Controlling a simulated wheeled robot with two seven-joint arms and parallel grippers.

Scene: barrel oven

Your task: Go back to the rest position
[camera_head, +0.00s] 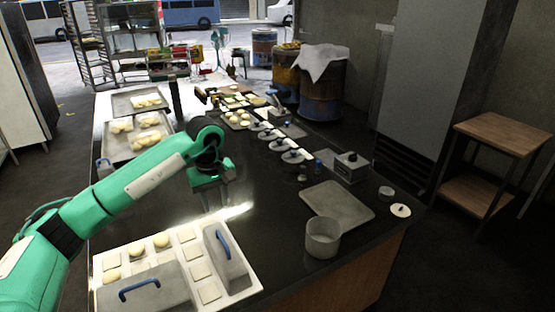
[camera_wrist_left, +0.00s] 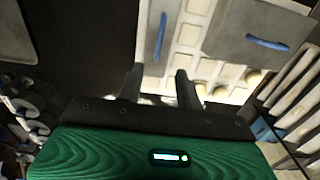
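My left arm is green and reaches in from the left in the camera_head view. My left gripper (camera_head: 213,203) hangs over the dark counter (camera_head: 262,205), behind the white compartment tray. In the left wrist view the two dark fingers (camera_wrist_left: 159,82) stand apart with nothing between them, so it is open and empty. My right gripper is in neither view.
A white compartment tray (camera_head: 242,292) holds dough balls and two grey lids with blue handles. A grey pot (camera_head: 322,238), a flat grey tray (camera_head: 338,205) and a grey box (camera_head: 351,168) stand at the right. Dough trays (camera_head: 118,150) lie at the back left.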

